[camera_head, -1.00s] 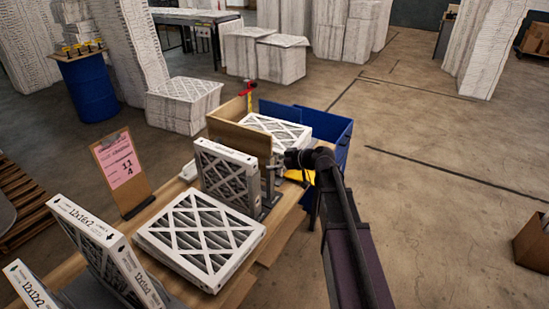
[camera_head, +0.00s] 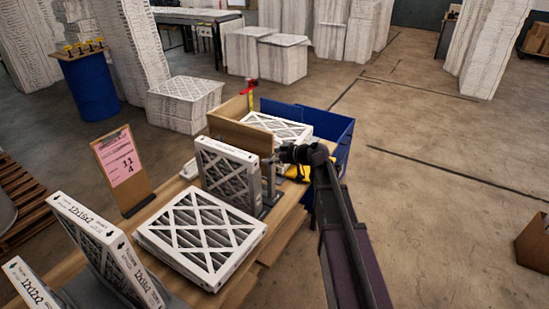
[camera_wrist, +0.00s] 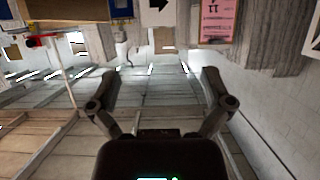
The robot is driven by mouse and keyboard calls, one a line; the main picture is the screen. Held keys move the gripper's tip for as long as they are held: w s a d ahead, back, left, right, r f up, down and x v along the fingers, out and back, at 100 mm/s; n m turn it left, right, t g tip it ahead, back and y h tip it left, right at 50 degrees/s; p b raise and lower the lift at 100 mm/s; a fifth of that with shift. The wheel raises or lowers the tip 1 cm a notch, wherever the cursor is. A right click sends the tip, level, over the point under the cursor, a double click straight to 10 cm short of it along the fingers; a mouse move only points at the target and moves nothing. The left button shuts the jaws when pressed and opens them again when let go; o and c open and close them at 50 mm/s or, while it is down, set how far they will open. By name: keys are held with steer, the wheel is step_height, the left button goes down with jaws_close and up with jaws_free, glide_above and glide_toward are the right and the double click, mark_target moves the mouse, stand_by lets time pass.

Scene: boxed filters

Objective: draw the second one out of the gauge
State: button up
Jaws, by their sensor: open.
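A white-framed pleated filter (camera_head: 226,172) stands upright in the gauge (camera_head: 268,185), whose grey metal uprights show at the filter's right side. Only one filter is clearly visible there; I cannot tell whether another is behind it. My gripper (camera_head: 280,157) is at the end of my dark arm, just right of the gauge and above the bench. In the wrist view my gripper (camera_wrist: 160,88) has its two fingers spread wide with nothing between them. The head view does not show the fingers clearly.
Labelled filters (camera_head: 100,240) stand at the lower left. A clipboard with a pink card (camera_head: 122,165) stands left. Behind are a wooden-sided box (camera_head: 240,133) and a blue bin (camera_head: 335,133).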

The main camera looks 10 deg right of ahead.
mark_target(248, 156)
steer(key=b+x, duration=0.4)
steer(key=x, duration=0.7)
steer(key=shift+f, duration=0.15)
steer(key=c, duration=1.3)
steer(key=shift+r+p, duration=4.1)
steer(key=shift+p, duration=0.05)
